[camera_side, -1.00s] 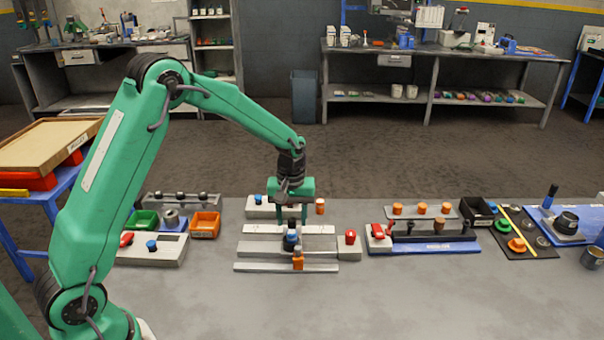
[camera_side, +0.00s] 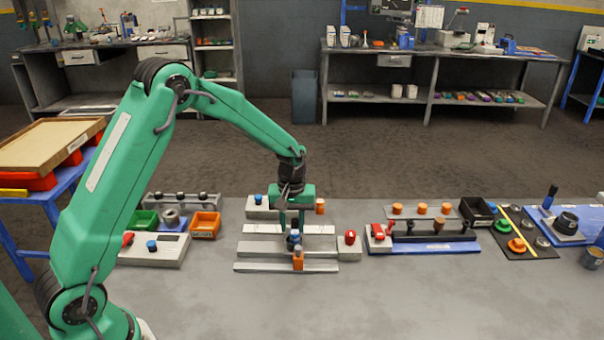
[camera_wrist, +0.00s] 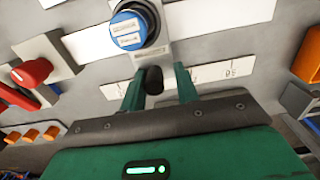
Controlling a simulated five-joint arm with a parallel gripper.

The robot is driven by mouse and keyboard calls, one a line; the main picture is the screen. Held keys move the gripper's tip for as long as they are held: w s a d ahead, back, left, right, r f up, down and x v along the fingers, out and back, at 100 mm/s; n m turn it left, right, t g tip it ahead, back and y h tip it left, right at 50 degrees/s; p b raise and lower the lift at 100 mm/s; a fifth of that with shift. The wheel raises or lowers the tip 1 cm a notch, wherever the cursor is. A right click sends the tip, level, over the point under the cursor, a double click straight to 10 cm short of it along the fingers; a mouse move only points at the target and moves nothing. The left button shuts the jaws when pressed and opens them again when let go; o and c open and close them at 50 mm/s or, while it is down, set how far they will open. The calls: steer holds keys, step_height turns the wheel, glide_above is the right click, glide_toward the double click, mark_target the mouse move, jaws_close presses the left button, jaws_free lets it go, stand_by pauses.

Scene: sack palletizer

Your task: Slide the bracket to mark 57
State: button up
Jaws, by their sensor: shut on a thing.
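The bracket (camera_side: 293,238) sits on the pale rail assembly (camera_side: 258,249) in the middle of the bench, with a blue-capped knob on it. The blue cap (camera_wrist: 127,29) shows large near the top of the wrist view. My gripper (camera_side: 293,222) points down over the bracket. In the wrist view my gripper (camera_wrist: 157,80) has its fingers on either side of a small black post (camera_wrist: 153,80) of the bracket, shut on it. A white scale strip (camera_wrist: 222,72) with printed marks lies beside the fingers; the number at the bracket is not readable.
A red knob (camera_side: 350,238) on a grey block stands at the rail's right end. An orange block (camera_side: 298,259) is at its front. A blue-based fixture (camera_side: 437,247) stands to the right, an orange bin (camera_side: 206,224) to the left.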

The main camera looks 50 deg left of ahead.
steer(key=shift+f, duration=0.4)
steer(key=shift+w+d, duration=0.25)
steer(key=shift+d, duration=0.05)
steer(key=o, duration=1.1)
steer(key=shift+r, duration=0.15)
steer(key=shift+r, duration=2.3)
steer(key=shift+r, duration=0.15)
